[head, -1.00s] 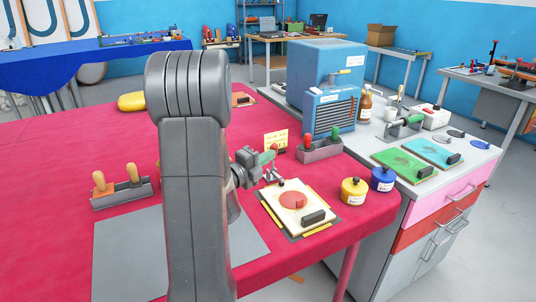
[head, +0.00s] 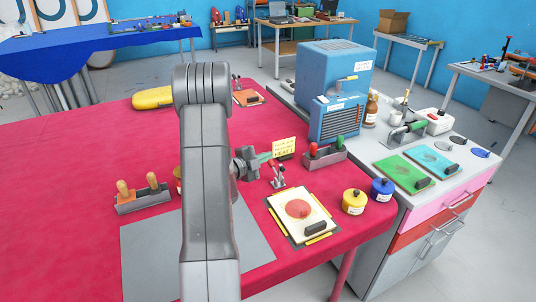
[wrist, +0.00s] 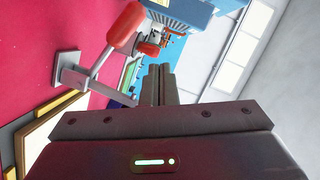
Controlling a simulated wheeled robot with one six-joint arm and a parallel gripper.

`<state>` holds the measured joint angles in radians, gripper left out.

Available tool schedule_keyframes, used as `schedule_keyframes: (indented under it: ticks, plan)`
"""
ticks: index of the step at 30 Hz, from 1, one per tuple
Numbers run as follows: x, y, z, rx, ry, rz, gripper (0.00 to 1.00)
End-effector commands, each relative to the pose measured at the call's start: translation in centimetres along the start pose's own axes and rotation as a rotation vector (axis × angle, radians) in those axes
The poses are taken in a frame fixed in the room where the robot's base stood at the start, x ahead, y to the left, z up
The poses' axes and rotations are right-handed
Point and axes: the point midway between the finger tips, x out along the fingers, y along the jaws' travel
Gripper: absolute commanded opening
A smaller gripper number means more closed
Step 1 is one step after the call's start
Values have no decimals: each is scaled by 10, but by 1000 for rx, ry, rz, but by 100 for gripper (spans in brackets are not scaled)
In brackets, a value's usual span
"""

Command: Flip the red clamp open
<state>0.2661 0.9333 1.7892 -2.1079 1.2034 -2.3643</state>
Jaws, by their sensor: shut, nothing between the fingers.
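The red clamp (head: 278,178) is a small metal toggle clamp at the back edge of the cream board (head: 284,203) on the red table. In the wrist view its red handle (wrist: 125,25) slants up from a grey arm and plate at the upper left. My gripper (head: 266,157) is just left of and above the clamp in the head view. In the wrist view its fingers (wrist: 160,72) are together and empty, to the right of the red handle and apparently apart from it. The exact gap in depth cannot be told.
Yellow (head: 354,201) and blue (head: 382,189) pots stand to the right. A grey mat (head: 150,250) lies to the left.

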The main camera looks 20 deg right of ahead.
Motion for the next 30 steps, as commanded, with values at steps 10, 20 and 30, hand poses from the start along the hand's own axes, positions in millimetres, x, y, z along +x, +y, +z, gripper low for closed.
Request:
schedule_keyframes:
  ticks: [10,20,30]
  plan:
    - [7,8,22,1,0,1,0]
    - [11,14,35,1,0,0,0]
    - [12,16,38,1,0,0,0]
